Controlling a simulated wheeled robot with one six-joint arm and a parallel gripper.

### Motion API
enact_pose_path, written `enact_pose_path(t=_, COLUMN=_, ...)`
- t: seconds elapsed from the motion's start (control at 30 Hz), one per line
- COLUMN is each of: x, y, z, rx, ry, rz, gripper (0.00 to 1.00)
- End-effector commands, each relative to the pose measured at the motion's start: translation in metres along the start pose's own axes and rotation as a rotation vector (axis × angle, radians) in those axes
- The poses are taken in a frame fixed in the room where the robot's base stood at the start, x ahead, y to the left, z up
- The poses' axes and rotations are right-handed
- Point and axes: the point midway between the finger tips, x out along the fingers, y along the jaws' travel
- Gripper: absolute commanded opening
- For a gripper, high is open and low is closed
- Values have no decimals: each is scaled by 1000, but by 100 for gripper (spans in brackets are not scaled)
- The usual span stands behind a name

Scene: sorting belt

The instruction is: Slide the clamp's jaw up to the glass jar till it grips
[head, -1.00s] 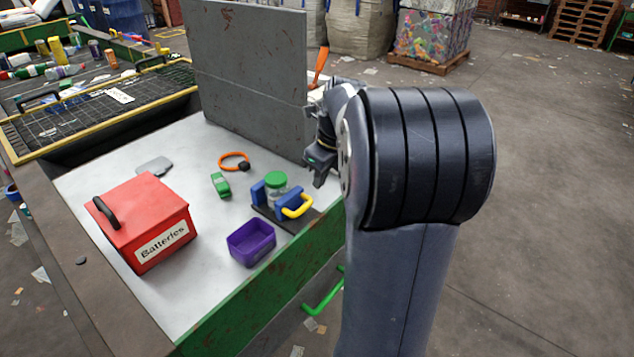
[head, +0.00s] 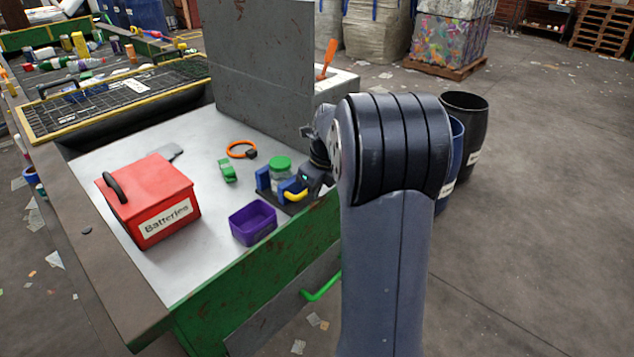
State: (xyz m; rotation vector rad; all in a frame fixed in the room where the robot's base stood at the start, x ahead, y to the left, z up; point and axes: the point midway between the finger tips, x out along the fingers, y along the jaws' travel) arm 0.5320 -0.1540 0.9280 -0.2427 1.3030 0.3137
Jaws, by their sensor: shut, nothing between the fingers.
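The glass jar (head: 280,172) with a green lid stands on the clamp's dark base, between its two blue jaws. The fixed-looking blue jaw (head: 262,180) is at the jar's left. The other blue jaw (head: 286,188), with a yellow handle (head: 295,196), is at the jar's front right. I cannot tell whether a gap remains between the jaws and the jar. My gripper (head: 302,183) is shut and empty, at the right side of the clamp beside the yellow handle. It hides part of the clamp's right end; whether it touches cannot be told.
A purple bin (head: 252,224) stands in front of the clamp. A red Batteries box (head: 150,200) is at the left. A green roll-like item (head: 228,171) and an orange ring (head: 241,149) lie behind. A tall grey panel (head: 262,75) stands at the back.

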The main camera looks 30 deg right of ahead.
Motion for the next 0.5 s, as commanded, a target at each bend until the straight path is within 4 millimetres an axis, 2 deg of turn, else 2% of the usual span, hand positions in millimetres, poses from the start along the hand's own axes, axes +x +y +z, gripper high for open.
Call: enact_pose_path(t=0.5, x=1, y=0, z=3, rx=-1, ry=1, rz=1, gripper=0)
